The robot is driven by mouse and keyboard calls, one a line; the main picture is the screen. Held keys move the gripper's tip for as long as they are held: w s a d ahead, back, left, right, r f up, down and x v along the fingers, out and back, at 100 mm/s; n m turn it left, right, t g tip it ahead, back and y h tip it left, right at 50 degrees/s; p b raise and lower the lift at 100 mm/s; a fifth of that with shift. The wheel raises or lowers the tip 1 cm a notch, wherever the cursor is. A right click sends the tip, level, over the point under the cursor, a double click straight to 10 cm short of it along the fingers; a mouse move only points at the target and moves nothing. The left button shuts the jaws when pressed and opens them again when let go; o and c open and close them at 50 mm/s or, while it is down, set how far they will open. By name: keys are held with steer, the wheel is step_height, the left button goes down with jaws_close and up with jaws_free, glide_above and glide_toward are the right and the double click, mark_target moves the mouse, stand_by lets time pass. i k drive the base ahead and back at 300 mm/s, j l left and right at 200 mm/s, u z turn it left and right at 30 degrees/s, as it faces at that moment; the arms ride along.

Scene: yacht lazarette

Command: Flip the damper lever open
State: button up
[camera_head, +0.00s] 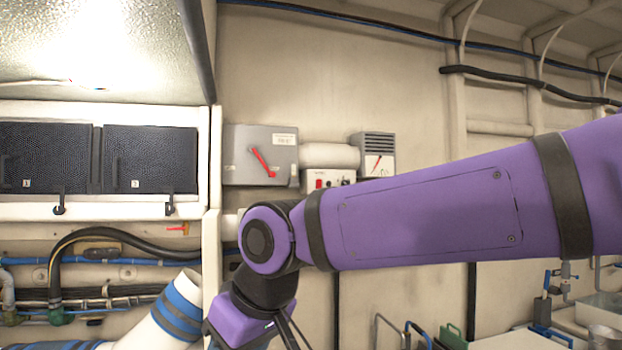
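A red lever (263,162) sits on the front of a grey box (238,145) on the back wall, left of centre. It is tilted, with its upper end to the left and its lower end to the right. It looks like the damper lever, but the label on the box is too small to read. My purple arm (440,215) reaches in from the right, and its joint is below the box in the picture. The arm bends down there and leaves the bottom edge. My gripper is out of view. The lever is not covered by the arm.
A small panel with a red button (319,183) and a grey gauge box (377,147) are right of the lever box, partly behind my arm. Dark panels (150,159) in a white frame, hoses and a small red valve handle (178,229) are at left.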

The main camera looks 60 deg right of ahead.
mark_target(253, 149)
steer(key=z, duration=1.15)
